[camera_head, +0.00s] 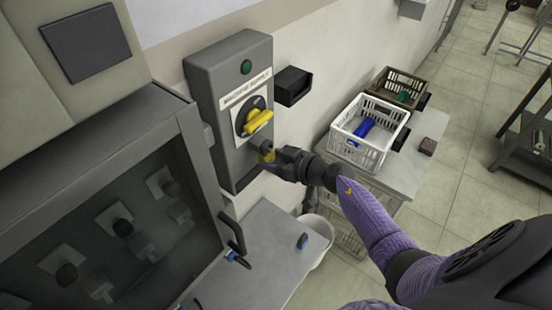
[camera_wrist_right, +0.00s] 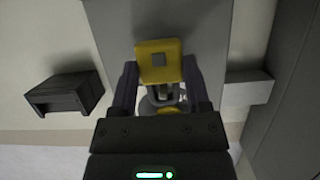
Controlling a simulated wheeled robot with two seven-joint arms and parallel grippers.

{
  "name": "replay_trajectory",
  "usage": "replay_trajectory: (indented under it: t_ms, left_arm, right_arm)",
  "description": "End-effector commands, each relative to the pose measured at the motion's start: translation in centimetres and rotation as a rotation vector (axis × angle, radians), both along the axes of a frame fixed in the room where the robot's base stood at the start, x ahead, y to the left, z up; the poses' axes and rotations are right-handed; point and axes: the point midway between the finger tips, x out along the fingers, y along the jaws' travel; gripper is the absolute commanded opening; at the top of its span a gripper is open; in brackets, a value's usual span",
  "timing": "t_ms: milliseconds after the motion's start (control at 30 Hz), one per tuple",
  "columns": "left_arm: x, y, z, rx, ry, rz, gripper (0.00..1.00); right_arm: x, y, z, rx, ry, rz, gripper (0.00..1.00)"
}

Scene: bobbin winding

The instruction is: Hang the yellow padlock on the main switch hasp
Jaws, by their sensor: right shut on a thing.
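The yellow padlock (camera_head: 266,152) is at the front of the grey switch box (camera_head: 232,72), just below the yellow rotary handle (camera_head: 258,121) of the main switch. My right gripper (camera_head: 274,158) is shut on the padlock. In the right wrist view the square yellow padlock body (camera_wrist_right: 157,58) sits between the fingertips of my right gripper (camera_wrist_right: 160,78). Grey metal of the shackle shows below the body, with a bit of yellow under it. The hasp is mostly hidden, and I cannot tell whether the shackle passes through it. My left gripper is not in view.
A small black box (camera_head: 293,86) juts from the wall right of the switch box. A grey cabinet (camera_head: 160,125) stands close on the left. White (camera_head: 376,147) and brown (camera_head: 396,84) crates stand on the side table. A grey worktop (camera_head: 255,270) lies below.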

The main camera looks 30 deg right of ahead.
Motion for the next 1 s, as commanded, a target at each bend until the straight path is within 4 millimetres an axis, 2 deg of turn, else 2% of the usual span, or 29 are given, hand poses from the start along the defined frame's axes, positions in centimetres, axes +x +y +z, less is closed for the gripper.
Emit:
replay_trajectory:
  t_ms: [933,967,1000]
  left_arm:
    - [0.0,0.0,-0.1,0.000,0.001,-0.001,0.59]
    - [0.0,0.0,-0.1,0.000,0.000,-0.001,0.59]
    - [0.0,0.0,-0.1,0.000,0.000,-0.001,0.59]
  right_arm:
    - [-0.1,0.0,-1.0,0.000,0.003,0.001,0.00]
    - [-0.1,0.0,-1.0,0.000,0.003,0.001,0.67]
    - [-0.1,0.0,-1.0,0.000,0.003,0.001,0.75]
